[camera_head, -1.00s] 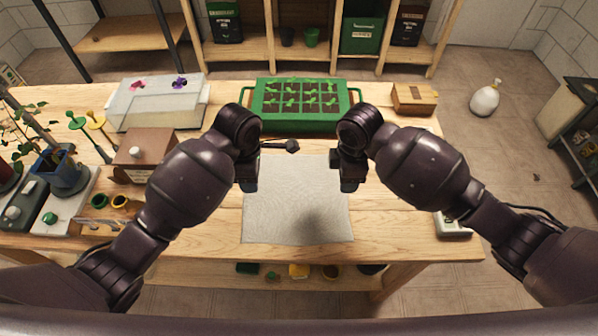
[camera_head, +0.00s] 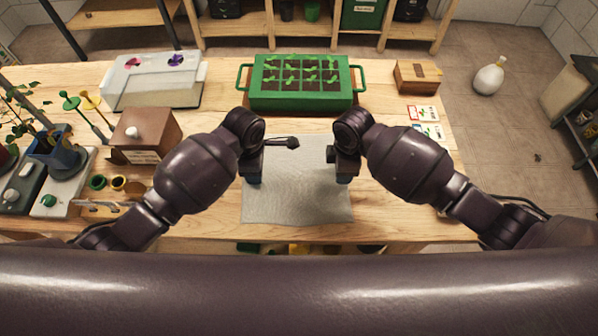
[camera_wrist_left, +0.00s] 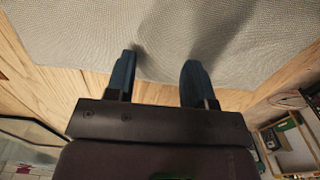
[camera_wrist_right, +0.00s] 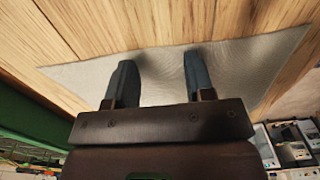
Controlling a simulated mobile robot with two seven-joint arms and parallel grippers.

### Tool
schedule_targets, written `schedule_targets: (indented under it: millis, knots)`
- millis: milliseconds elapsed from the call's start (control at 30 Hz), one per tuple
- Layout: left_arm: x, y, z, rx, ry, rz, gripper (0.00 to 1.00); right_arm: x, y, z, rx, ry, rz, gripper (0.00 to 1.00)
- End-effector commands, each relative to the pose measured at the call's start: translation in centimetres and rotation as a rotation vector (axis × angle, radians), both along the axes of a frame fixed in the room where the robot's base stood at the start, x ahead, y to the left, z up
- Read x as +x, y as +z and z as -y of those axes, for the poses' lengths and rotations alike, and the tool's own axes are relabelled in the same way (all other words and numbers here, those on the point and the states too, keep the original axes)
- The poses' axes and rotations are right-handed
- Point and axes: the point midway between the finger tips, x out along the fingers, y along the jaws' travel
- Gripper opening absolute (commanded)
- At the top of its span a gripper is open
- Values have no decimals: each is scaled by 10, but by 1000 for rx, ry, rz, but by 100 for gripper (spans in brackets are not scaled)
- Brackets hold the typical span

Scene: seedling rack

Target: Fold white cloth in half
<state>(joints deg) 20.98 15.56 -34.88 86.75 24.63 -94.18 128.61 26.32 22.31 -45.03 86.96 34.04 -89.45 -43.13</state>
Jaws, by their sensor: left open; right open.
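The white cloth (camera_head: 297,195) lies flat and unfolded on the wooden table in front of the green seedling tray. My left gripper (camera_head: 254,181) is over the cloth's left side, and my right gripper (camera_head: 344,178) is over its right side. In the left wrist view the open, empty left fingers (camera_wrist_left: 158,75) point at the cloth (camera_wrist_left: 200,35) near one edge. In the right wrist view the open, empty right fingers (camera_wrist_right: 157,75) reach over the cloth (camera_wrist_right: 160,80) near its edge. Whether the fingertips touch the cloth is unclear. The arms hide part of the cloth's far side.
The green seedling tray (camera_head: 300,103) stands behind the cloth. A brown box (camera_head: 145,133) and a clear bin (camera_head: 150,90) are on the left. A small wooden box (camera_head: 416,75) and seed cards (camera_head: 424,113) are on the right. The table around the cloth is mostly clear.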

Motion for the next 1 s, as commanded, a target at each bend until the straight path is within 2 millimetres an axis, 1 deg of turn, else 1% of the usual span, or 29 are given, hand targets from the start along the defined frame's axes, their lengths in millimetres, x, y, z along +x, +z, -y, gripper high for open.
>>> schedule_targets:
  millis: [267, 433, 1000]
  knots:
    - [0, 0, 0, 0, 0, 0, 49, 0, -1, 0, 0, 0, 0, 49]
    - [0, -4, 0, 0, 0, -1, 49, 0, -4, 0, 0, 0, -2, 49]
    - [0, -3, 0, 0, 0, -1, 5, -1, -4, 0, -1, 0, -2, 5]
